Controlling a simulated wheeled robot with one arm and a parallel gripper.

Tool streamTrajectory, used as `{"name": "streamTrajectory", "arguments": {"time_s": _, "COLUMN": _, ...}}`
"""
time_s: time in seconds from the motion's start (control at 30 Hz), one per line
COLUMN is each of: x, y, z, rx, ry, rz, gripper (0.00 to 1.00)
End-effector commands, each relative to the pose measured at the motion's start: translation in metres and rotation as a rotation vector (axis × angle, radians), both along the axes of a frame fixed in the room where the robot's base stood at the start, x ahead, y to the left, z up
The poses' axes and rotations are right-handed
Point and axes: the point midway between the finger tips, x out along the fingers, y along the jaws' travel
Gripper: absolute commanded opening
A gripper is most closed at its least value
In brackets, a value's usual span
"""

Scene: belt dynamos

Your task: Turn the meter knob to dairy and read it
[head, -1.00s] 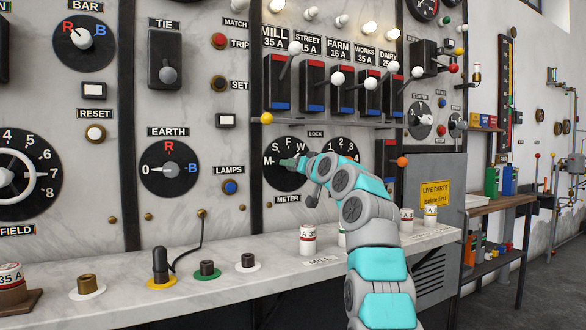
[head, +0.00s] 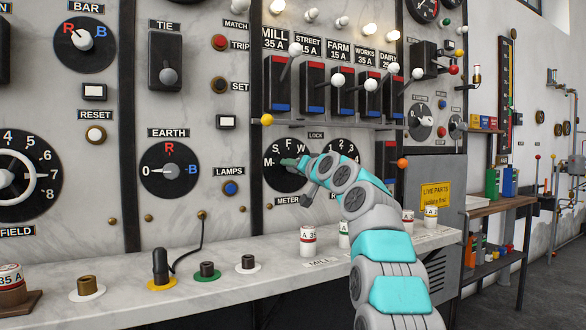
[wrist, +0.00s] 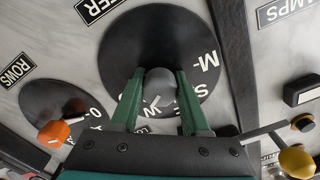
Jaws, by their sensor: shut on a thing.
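The black meter dial (head: 275,178) is on the marble panel above the METER label, with M, S, F and W showing around its rim. My gripper (head: 290,163) reaches it from the right and hides its middle. In the wrist view the dial (wrist: 125,50) fills the upper middle. The green fingers of my gripper (wrist: 158,88) are shut on the sides of the grey meter knob (wrist: 160,78). The knob has a white pointer line. No D shows clearly on the dial.
Fuses, including a red-banded one (head: 308,240), stand on the shelf (head: 220,290) below.

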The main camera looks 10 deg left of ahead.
Motion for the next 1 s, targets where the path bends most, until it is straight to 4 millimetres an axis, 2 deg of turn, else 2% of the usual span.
{"name": "streamTrajectory", "arguments": {"time_s": 0.6, "x": -0.0009, "y": -0.0008, "z": 0.0037, "rx": 0.266, "ry": 0.179, "rz": -0.001, "gripper": 0.0}}
{"name": "streamTrajectory", "arguments": {"time_s": 1.0, "x": 0.0001, "y": -0.0014, "z": 0.0019, "rx": 0.337, "ry": 0.223, "rz": -0.002, "gripper": 0.0}}
